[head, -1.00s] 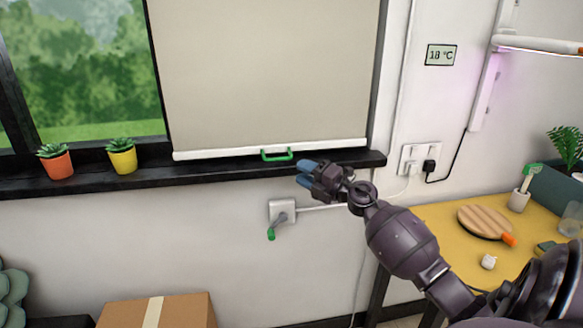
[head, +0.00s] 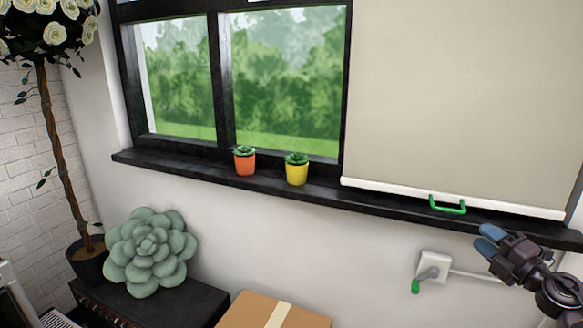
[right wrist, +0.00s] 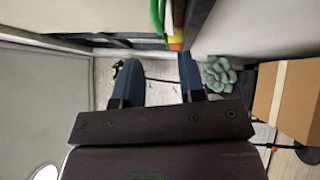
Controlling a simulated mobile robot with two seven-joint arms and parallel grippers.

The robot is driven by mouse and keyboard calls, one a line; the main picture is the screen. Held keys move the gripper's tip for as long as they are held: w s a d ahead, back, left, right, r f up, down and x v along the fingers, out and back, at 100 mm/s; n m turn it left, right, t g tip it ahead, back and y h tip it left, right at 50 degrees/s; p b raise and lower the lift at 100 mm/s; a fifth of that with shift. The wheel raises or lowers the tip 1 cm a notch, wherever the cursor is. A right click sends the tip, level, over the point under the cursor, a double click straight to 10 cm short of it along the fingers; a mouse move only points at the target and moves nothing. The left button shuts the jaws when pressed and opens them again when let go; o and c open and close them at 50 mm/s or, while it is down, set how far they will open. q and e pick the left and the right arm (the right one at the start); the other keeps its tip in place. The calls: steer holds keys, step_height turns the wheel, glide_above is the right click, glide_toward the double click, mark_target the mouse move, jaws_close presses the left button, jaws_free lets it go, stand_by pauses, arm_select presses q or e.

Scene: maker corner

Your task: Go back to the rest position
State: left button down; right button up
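My right gripper (head: 486,238) is at the right of the head view, in front of the wall, just below and right of the blind's green handle (head: 447,205). It is apart from the handle. In the right wrist view its two blue fingers (right wrist: 160,75) stand apart with nothing between them, so it is open. The beige roller blind (head: 465,90) hangs with its white bottom bar near the dark sill. My left gripper is not in view.
The dark window sill (head: 330,196) carries an orange pot (head: 245,164) and a yellow pot (head: 297,174). A cardboard box (head: 255,312), a green succulent cushion (head: 150,250) and a potted rose tree (head: 50,140) stand lower and left.

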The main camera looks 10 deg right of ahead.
steer(key=s+a+f+m+g+h, duration=0.1)
steer(key=s+a+f+m+h, duration=0.3)
steer(key=f+m, duration=0.4)
steer(key=s+a+f+m+g+h, duration=0.1)
steer(key=s+a+f+m+h, duration=0.2)
steer(key=a+f+m, duration=0.4)
steer(key=s+a+f+m+g+y, duration=0.2)
steer(key=s+a+f+m+g, duration=0.3)
steer(key=s+a+f, duration=0.8)
steer(key=s+f+m, duration=0.1)
steer(key=s+f, duration=0.1)
steer(key=s, duration=0.2)
steer(key=shift+s+a+f+g, duration=0.15)
steer(key=shift+s+f+g, duration=0.05)
steer(key=shift+f+g, duration=0.15)
